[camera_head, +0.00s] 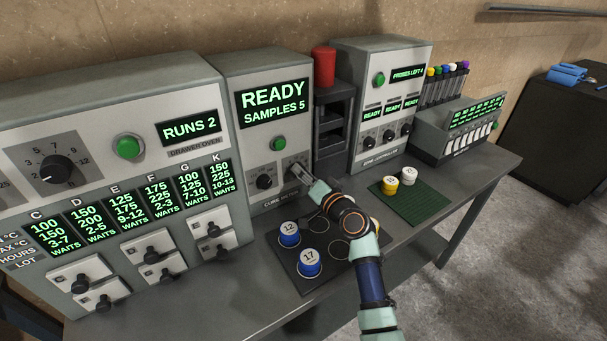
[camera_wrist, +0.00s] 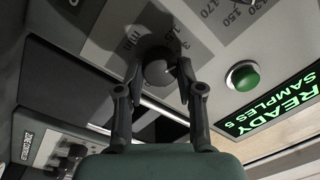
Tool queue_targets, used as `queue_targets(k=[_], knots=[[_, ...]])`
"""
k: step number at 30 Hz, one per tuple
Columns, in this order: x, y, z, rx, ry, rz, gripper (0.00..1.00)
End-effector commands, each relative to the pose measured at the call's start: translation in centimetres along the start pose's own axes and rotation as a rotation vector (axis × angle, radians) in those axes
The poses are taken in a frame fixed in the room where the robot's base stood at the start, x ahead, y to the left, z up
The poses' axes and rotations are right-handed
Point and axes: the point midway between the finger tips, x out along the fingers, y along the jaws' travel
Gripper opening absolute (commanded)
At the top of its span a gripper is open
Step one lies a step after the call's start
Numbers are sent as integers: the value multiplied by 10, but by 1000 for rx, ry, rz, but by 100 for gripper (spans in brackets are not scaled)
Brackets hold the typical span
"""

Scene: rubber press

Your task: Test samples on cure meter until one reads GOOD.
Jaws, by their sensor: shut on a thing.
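The cure meter (camera_head: 237,165) stands on the bench in the head view, its display (camera_head: 272,103) reading READY, SAMPLES 5. In the wrist view my gripper (camera_wrist: 158,78) is shut on that dark round knob (camera_wrist: 157,58), beside a printed scale. Blue samples marked 12 (camera_head: 289,239) and 17 (camera_head: 309,268) sit on a dark tray (camera_head: 287,262). My arm hides part of the tray, with a bit of yellow showing behind it.
A green mat (camera_head: 428,203) holds a yellow sample (camera_head: 390,184) and a white one (camera_head: 409,174). A drawer oven (camera_head: 105,140) reads RUNS 2. A controller (camera_head: 415,100) reads PROBES LEFT 4. A red cylinder (camera_head: 323,66) tops a dark rack (camera_head: 332,120) beside the meter.

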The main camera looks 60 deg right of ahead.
Motion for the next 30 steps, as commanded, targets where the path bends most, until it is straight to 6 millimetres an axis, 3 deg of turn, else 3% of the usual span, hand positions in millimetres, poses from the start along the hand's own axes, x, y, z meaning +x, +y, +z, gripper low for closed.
queue_targets(k=[2, 3, 7, 16, 19, 30], knots=[[0, 0, 0, 0, -1, 0, 2], [0, 0, 0, 0, -1, 0, 42], [0, 0, 0, -1, -1, 0, 63], [-1, 0, 0, -1, 0, 0, 63], [-10, 1, 0, -2, 1, 0, 63], [-96, 1, 0, -1, 1, 2, 63]])
